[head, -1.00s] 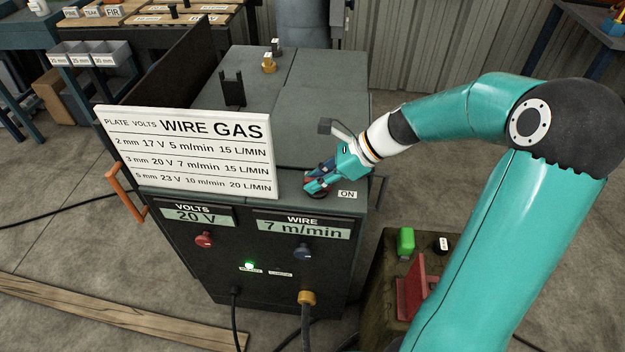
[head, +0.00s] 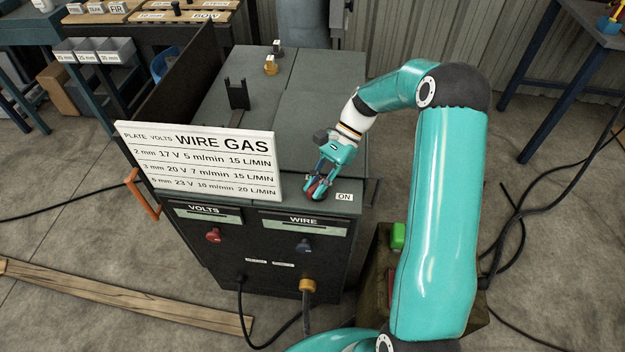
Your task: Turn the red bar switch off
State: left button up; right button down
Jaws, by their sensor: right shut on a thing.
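The red bar switch (head: 314,193) is on the front right of the dark welding machine's top (head: 326,168), left of a white ON label (head: 344,197). My right gripper (head: 317,192) reaches down to it from behind and is shut on it, with the fingers covering most of the bar. The VOLTS display (head: 208,217) and WIRE display (head: 302,226) are blank. No green lamp is lit on the front panel. My left gripper is not in view.
A white settings board (head: 199,160) stands left of the switch. A green block (head: 398,236) sits on a crate at the right, partly behind my arm. Cables lie on the floor.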

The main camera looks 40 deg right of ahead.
jog(key=n+g+p, duration=0.1)
jog(key=n+g, duration=0.1)
jog(key=n, duration=0.1)
jog(key=shift+d+n+g+h+p, duration=0.1)
jog(key=shift+n+g+h+p, duration=0.2)
jog(key=shift+n, duration=0.1)
jog(key=shift+d+n+g+h+p, duration=0.1)
jog(key=shift+n+g+h+p, duration=0.45)
jog(key=shift+n+g, duration=0.95)
jog(key=shift+n+h, duration=0.25)
jog(key=shift+n, duration=0.15)
jog(key=c, duration=1.1)
grip_release()
jog(key=shift+f, duration=0.1)
jog(key=shift+v, duration=3.75)
